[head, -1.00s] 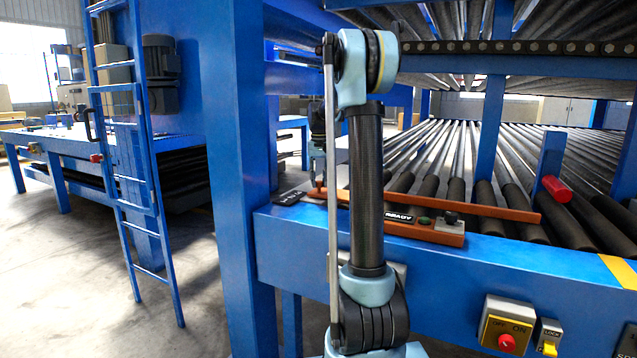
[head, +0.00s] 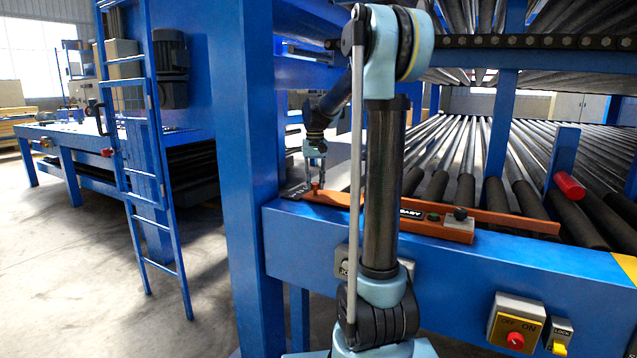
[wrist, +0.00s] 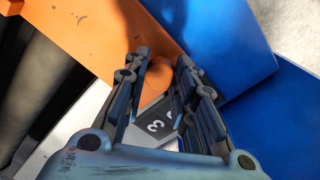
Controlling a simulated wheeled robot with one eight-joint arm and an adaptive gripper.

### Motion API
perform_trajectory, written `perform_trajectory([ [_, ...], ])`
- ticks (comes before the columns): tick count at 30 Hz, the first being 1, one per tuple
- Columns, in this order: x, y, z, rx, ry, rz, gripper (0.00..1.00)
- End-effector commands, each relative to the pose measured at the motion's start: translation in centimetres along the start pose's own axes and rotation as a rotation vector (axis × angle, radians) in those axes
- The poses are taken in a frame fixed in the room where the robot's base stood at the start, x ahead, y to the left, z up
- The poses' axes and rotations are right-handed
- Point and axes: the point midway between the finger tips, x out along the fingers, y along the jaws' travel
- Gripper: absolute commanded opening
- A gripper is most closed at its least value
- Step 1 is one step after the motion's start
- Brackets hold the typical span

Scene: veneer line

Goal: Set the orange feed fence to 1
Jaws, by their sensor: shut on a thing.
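The orange feed fence (head: 515,222) is a long bar along the front edge of the rollers on the blue frame. Its left end carries an upright orange knob (head: 316,187), which also shows in the wrist view (wrist: 158,76). My gripper (head: 316,178) points down at this end, and its fingers close around the knob in the wrist view (wrist: 160,88). A dark number plate (head: 294,190) lies beside the knob.
An orange block with a "READY" label (head: 440,226) sits in front of the fence. A blue upright (head: 563,160) and a red cylinder (head: 569,186) stand near its right end. A thick blue post (head: 250,150) stands left of the gripper. A switch box (head: 515,325) is on the front beam.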

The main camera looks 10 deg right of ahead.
Motion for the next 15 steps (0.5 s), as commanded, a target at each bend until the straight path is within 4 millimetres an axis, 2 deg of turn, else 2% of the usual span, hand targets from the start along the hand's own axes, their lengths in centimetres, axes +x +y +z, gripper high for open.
perform_trajectory([
  [7,0.07,-0.34,0.43,-0.003,-0.008,-0.006,0.00],
  [8,0.07,-0.35,0.45,-0.003,-0.008,-0.006,0.27],
  [10,0.07,-0.34,0.45,-0.003,-0.007,-0.006,0.43],
  [11,0.07,-0.33,0.43,-0.003,-0.007,-0.006,0.46],
  [15,0.06,-0.27,0.34,-0.003,-0.006,-0.005,0.46],
])
